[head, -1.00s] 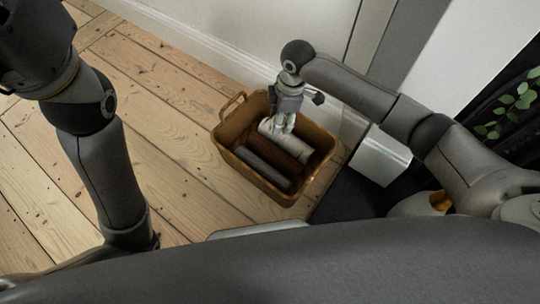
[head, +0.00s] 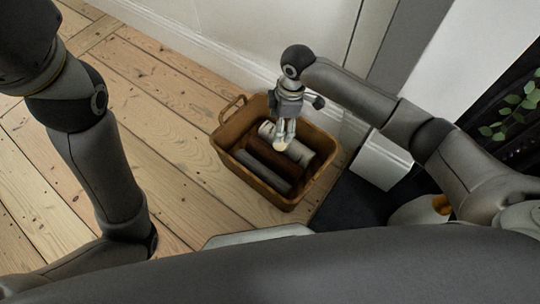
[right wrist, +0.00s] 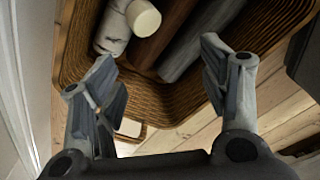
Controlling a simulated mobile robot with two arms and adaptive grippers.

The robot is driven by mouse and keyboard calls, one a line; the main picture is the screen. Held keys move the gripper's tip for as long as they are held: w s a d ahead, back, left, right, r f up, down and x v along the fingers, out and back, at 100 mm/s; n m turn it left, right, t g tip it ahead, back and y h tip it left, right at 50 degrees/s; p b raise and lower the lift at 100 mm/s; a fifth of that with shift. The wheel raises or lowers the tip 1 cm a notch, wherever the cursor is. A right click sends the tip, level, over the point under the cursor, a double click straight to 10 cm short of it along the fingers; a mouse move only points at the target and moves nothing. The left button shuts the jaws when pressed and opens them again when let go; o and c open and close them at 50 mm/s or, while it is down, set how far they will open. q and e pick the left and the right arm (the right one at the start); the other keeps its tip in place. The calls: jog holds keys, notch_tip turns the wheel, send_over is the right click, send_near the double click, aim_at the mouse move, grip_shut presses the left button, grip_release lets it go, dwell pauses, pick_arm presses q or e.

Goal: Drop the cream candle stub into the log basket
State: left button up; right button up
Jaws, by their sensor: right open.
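The log basket (head: 227,134) is a brown woven box on the floorboards, with logs lying in it. My right gripper (head: 285,138) points down over the inside of the basket. In the right wrist view its two fingers (right wrist: 160,60) are spread wide apart with nothing held between them. The cream candle stub (head: 280,146) shows just below the fingertips in the head view. In the right wrist view the stub (right wrist: 143,18) appears beyond the fingers, over the pale and brown logs; whether it touches them I cannot tell. My left gripper is out of view.
A pale birch-like log (head: 300,152), a brown log (head: 268,160) and a dark grey log (head: 258,170) lie in the basket. A white wall with skirting (head: 205,50) runs behind it. Bare floorboards (head: 165,130) are clear to its left.

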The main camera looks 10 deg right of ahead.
notch_tip(320, 180, up, 12)
jog(key=d, duration=0.1)
jog(key=shift+d, duration=0.2)
dwell(0.6)
